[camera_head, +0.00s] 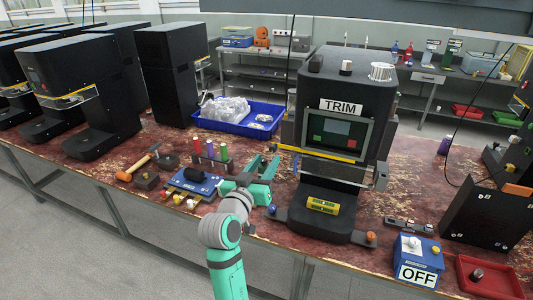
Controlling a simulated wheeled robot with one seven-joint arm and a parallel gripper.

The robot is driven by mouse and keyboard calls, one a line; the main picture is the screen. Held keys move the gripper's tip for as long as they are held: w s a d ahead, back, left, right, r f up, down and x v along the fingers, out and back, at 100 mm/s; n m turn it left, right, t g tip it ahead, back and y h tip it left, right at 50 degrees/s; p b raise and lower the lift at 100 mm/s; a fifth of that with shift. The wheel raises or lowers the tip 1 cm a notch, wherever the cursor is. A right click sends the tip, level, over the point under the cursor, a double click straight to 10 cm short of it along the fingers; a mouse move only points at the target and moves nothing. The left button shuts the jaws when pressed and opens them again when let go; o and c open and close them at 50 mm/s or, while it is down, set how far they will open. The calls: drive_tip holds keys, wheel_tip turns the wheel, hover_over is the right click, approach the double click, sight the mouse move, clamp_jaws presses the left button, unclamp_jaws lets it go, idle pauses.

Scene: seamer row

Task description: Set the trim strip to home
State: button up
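The black machine labelled TRIM (341,105) stands right of centre on the worn red bench. Its front has a screen panel (335,135) with a green and a red button, and a yellow strip (318,153) below. A yellow-green piece (322,205) lies on its base. A small dark strip (408,225) with small fittings lies on the bench to its right. I cannot tell which of these strips is the trim strip. My gripper (265,164) is at the machine's left, with teal fingers apart and nothing visible between them. It appears apart from the machine.
A blue box (416,250) with an OFF sign and a red tray (491,277) are at front right. A blue panel (195,181), tubes (209,152) and a hammer (138,167) lie left of my gripper. A blue tray (262,124) stands behind.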

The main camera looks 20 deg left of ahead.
sight(271, 150)
drive_tip(key=w, duration=0.4)
drive_tip(key=shift+d, duration=0.1)
drive_tip(key=shift+w, duration=0.65)
drive_tip(key=shift+a, duration=0.25)
drive_tip(key=shift+w, duration=0.1)
drive_tip(key=shift+c, duration=0.2)
drive_tip(key=shift+w+d, duration=0.1)
drive_tip(key=c, duration=0.5)
drive_tip(key=shift+a, duration=0.2)
clamp_jaws()
